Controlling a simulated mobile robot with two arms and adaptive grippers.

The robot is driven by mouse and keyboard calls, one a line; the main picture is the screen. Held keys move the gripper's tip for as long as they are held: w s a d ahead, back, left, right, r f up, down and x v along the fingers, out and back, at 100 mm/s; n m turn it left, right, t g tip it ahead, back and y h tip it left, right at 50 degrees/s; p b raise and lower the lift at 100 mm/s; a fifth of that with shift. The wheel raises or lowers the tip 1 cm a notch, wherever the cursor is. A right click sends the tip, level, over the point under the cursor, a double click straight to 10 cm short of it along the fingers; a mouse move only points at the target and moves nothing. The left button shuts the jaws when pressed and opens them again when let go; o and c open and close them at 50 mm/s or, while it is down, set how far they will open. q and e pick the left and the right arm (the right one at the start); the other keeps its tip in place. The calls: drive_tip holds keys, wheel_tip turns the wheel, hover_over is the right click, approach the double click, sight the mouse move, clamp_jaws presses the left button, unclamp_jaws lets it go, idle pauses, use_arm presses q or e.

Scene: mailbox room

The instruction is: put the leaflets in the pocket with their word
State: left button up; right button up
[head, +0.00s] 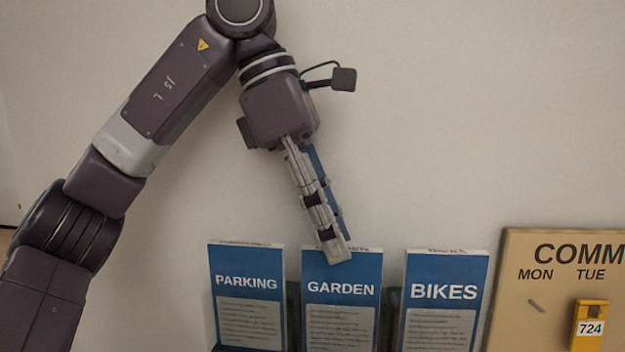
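Three blue-topped leaflet stacks or panels stand in a row at the wall, marked PARKING (246,264), GARDEN (316,271) and BIKES (446,269), each with a pale text block below. My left gripper (335,252) points down, its fingertips overlapping the top edge of GARDEN; I cannot tell whether they touch it. A narrow blue strip (315,165) runs along the right side of the fingers, possibly a leaflet seen nearly edge-on. The fingers show side-on, so their opening is unclear. The lower parts of the row are cut off. My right gripper is out of view.
Dark holder parts (391,308) show in the gaps between the panels. At the right, a tan board (512,300) reading COMM, MON and TUE carries a yellow box (590,308) marked 724. The wall (470,120) above the row is bare.

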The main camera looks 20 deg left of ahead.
use_arm(q)
drive_tip(key=v, duration=0.8)
